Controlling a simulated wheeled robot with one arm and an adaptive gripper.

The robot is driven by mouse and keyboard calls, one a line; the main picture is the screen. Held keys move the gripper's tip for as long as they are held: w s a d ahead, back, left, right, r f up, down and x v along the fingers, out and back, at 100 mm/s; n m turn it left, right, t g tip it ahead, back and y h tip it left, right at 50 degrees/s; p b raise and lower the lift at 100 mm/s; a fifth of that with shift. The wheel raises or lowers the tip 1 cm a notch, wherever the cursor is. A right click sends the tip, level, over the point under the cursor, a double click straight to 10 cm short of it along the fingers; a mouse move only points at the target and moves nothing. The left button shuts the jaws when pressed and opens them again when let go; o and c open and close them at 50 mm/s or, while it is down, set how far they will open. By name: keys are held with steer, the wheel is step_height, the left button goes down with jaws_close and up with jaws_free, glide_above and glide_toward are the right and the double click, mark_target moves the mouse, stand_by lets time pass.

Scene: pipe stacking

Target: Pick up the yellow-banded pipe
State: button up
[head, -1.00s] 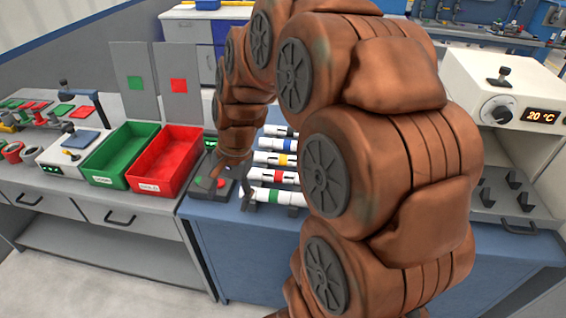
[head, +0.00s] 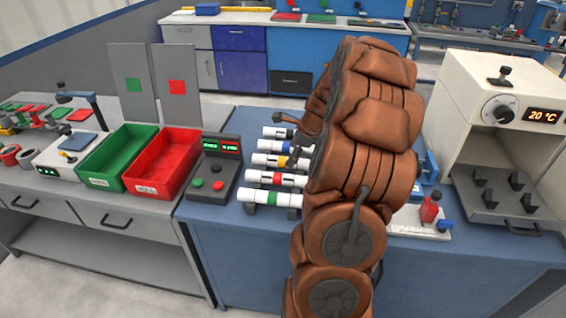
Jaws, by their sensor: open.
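The yellow-banded pipe (head: 266,159) lies in a row of white pipes on the blue bench, between the blue-banded pipe (head: 267,145) and the red-banded pipe (head: 263,177). Its right part is hidden behind my arm. My gripper (head: 287,139) is open and empty at the right part of the row, its dark fingers showing near the blue- and yellow-banded pipes. The arm partly covers it, and I cannot tell whether a finger touches a pipe.
A green-banded pipe (head: 268,197) lies nearest in the row. Left of the row are a button box (head: 213,170), a red bin (head: 164,190) and a green bin (head: 106,182). An oven (head: 500,160) reading 20 °C stands at right.

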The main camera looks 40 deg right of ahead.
mark_target(284, 159)
steer(key=shift+w+a+f+p, duration=0.15)
steer(key=shift+w+f+p, duration=0.2)
steer(key=shift+w+f, duration=0.45)
steer(key=shift+p+x, duration=0.5)
steer(key=shift+x, duration=1.55)
steer(key=shift+w+r, duration=0.1)
steer(key=shift+w, duration=0.05)
steer(key=c, duration=1.3)
